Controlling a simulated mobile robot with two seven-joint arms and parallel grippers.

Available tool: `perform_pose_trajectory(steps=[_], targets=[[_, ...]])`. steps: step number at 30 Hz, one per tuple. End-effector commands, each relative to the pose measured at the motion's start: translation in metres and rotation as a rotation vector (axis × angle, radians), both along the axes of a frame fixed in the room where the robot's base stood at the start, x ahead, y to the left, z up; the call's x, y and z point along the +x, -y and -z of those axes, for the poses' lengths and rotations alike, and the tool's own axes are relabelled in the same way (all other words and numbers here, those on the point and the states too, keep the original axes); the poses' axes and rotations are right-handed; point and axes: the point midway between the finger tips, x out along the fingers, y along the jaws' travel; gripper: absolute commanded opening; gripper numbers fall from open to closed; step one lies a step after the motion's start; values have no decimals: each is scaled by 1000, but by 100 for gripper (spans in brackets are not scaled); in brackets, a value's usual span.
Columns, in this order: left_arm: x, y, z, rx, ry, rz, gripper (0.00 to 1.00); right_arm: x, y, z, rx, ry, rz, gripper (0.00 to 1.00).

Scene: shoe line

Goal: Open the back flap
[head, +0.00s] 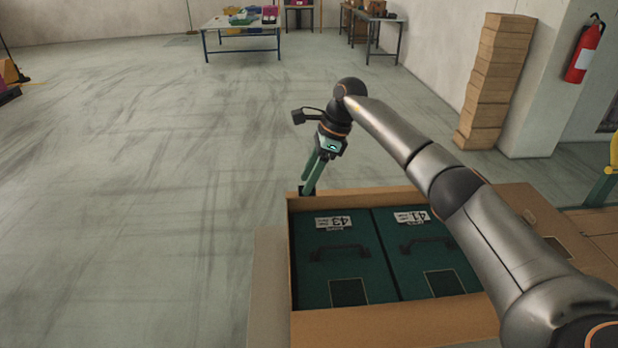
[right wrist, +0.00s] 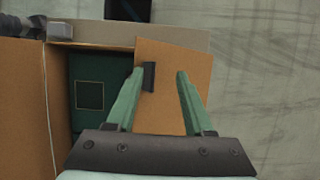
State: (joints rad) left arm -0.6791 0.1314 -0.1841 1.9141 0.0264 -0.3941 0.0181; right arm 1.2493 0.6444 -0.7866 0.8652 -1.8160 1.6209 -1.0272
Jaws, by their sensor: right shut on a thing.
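An open cardboard box (head: 390,326) stands in front of me with two dark green shoe boxes inside, the left one (head: 325,262) marked 43 and the right one (head: 425,255) marked 41. My right gripper (head: 306,190) is at the box's far left corner, pointing down. In the head view, the gripped part of the flap is mostly hidden. My left gripper is not in view.
A side flap (head: 268,285) lies outward on the left of the box. A tall stack of cartons (head: 492,85) and a fire extinguisher (head: 586,50) are at the right. A table (head: 242,30) with coloured items stands far back. The floor behind and left of the box is clear.

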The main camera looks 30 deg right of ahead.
Motion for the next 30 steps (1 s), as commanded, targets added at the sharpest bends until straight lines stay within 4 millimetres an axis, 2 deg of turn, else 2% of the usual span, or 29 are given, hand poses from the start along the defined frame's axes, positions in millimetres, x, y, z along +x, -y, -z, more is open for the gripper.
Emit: perform_pose_trajectory(steps=[5, 12, 18, 23, 30], targets=[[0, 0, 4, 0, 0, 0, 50, -3, 12, -20, -7, 6, 8, 38], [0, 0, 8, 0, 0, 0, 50, -13, 27, -71, -4, 6, 5, 38], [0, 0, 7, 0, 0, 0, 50, -20, 38, -103, -3, 3, 4, 38], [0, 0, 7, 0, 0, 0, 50, -23, 41, -114, -2, 0, 2, 38], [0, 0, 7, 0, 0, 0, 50, -23, 42, -116, -2, 0, 0, 38]])
